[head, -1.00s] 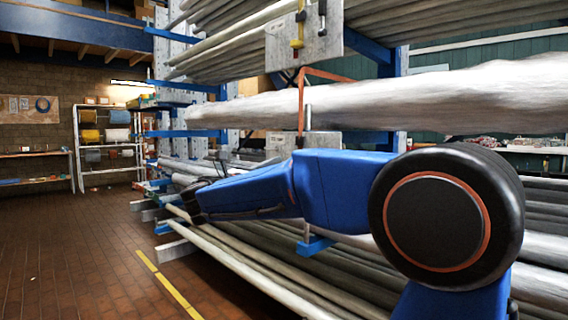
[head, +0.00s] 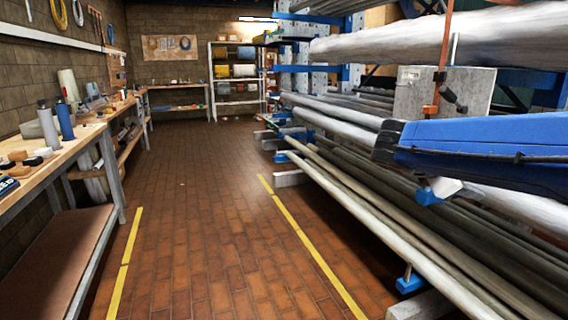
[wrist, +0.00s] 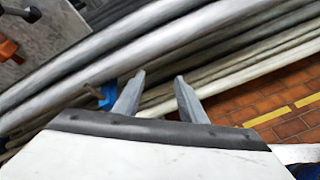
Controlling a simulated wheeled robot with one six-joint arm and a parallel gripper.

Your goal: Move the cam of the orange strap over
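The orange strap (head: 441,60) hangs down over a thick pale bundle (head: 500,32) in the head view and runs in front of a grey plate (head: 415,92). A small dark part, perhaps its cam (head: 449,95), sits low on the strap. In the wrist view an orange piece (wrist: 8,48) and a dark lever-like part (wrist: 30,14) show at the upper left corner, cut by the frame edge. My gripper (wrist: 157,80) is open and empty, fingers apart, in front of grey pipes. The orange pieces lie off to its left. My gripper's tips cannot be made out in the head view.
Racked pipes (head: 355,185) fill the right side, with blue rack arms and pipe ends jutting into the aisle. A workbench (head: 75,150) with bottles stands at the left. The tiled aisle (head: 200,210) between yellow lines is clear.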

